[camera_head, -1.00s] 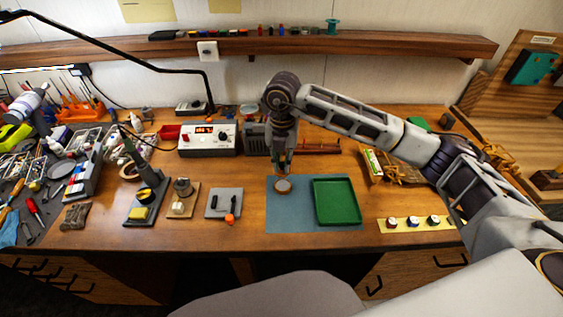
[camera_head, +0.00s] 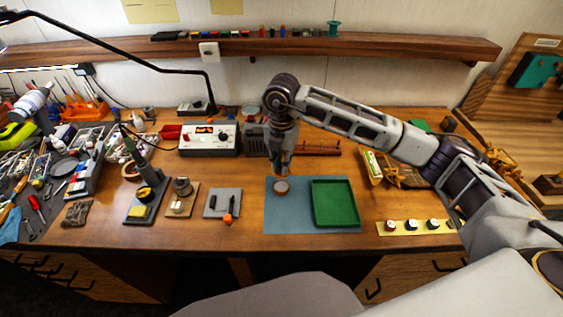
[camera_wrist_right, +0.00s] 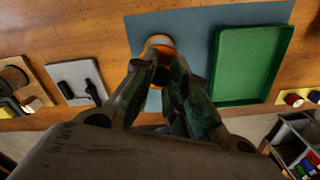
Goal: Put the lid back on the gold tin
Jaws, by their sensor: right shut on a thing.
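The small round gold tin (camera_head: 281,187) stands on the blue-grey mat (camera_head: 287,220), left of the green tray. It also shows in the right wrist view (camera_wrist_right: 158,42), partly covered by the fingers. My right gripper (camera_head: 281,173) points down just above and behind the tin. In the wrist view its fingers (camera_wrist_right: 160,70) are shut on a small dark piece at the tin's near edge. This could be the lid, but the fingers hide most of it. I cannot tell whether it touches the tin. My left gripper is not in view.
The green tray (camera_head: 335,203) lies empty on the mat. A yellow strip with small round pots (camera_head: 410,226) is to its right. A grey pad with dark parts (camera_head: 222,203) is to the left. A control box (camera_head: 208,140) stands behind. Bare wood lies between pad and mat.

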